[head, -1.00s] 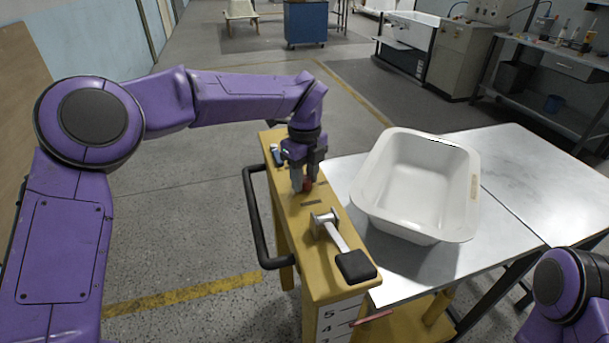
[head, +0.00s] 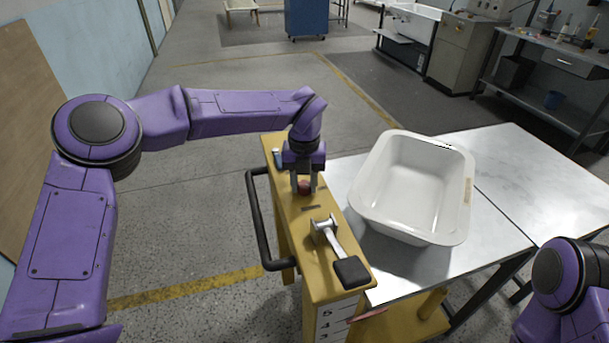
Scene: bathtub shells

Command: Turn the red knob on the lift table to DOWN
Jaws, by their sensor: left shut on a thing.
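The red knob (head: 304,187) sits on top of the yellow column of the lift table (head: 318,262). My left gripper (head: 304,186) points down over it, with a finger on either side, and is shut on it. The fingers hide part of the knob, and I cannot read which way it is turned. A dark slot-like mark (head: 311,208) lies on the yellow top just in front of the knob. My right arm shows at the lower right, but its gripper is out of view.
A metal lever with a black pad (head: 350,271) stands in front of the knob. A black handle bar (head: 258,225) runs along the column's left side. A white tub shell (head: 408,232) rests on the metal table top (head: 500,240) to the right.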

